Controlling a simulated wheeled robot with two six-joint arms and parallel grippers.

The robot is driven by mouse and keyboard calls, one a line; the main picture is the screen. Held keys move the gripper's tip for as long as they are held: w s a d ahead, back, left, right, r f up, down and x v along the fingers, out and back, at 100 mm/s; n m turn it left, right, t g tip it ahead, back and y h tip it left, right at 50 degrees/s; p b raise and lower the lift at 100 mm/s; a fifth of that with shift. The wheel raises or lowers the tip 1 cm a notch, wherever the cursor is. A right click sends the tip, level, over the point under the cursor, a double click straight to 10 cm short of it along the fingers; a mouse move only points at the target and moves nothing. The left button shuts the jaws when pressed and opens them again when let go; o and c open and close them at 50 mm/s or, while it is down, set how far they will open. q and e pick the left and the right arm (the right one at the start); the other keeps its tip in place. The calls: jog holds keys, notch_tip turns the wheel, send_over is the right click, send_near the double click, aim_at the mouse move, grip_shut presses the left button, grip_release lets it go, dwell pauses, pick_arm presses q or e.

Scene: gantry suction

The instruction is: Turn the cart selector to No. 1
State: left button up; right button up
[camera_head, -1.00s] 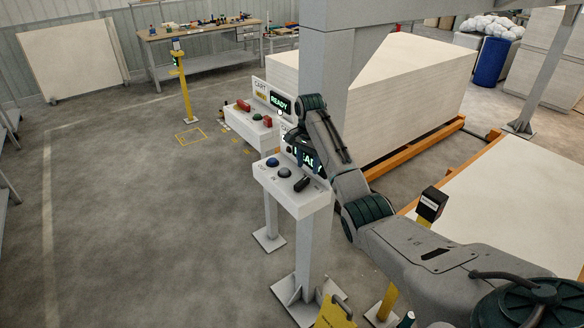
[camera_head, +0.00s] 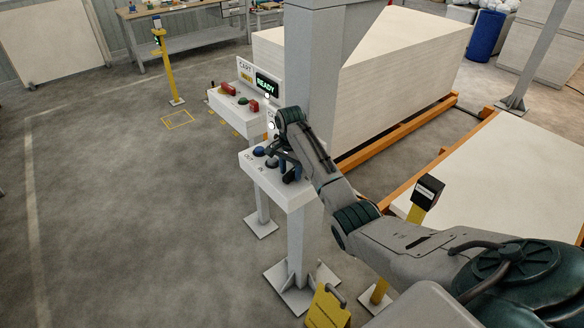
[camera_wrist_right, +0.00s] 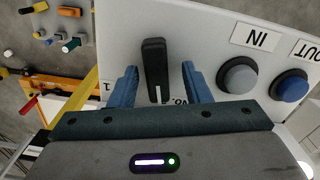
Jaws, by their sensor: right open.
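The cart selector (camera_wrist_right: 153,72) is a black lever knob with a white line on a white control panel (camera_head: 281,193). In the right wrist view its line points down the picture, between a "1" on the left and a partly hidden "No." label on the right. My right gripper (camera_wrist_right: 160,70) is open, with one blue finger on each side of the knob and visible gaps to both. In the head view this gripper (camera_head: 284,160) is over the panel and partly covers it. My left gripper is not in view.
A grey IN button (camera_wrist_right: 239,75) and a blue OUT button (camera_wrist_right: 290,87) sit beside the selector. A second panel (camera_head: 238,112) with red and green controls and a READY display (camera_head: 267,86) stands behind. A grey post (camera_head: 311,60) rises close to my right arm.

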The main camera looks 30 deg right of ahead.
jog(key=shift+s+a+r, duration=0.15)
jog(key=shift+s+a, duration=0.05)
jog(key=shift+s, duration=0.1)
jog(key=shift+w, duration=0.1)
grip_shut()
jog(key=shift+d+m, duration=0.1)
jog(key=shift+m, duration=0.2)
jog(key=m, duration=0.5)
jog(key=shift+m, duration=0.3)
jog(key=m, duration=0.5)
jog(key=shift+m, duration=0.3)
grip_release()
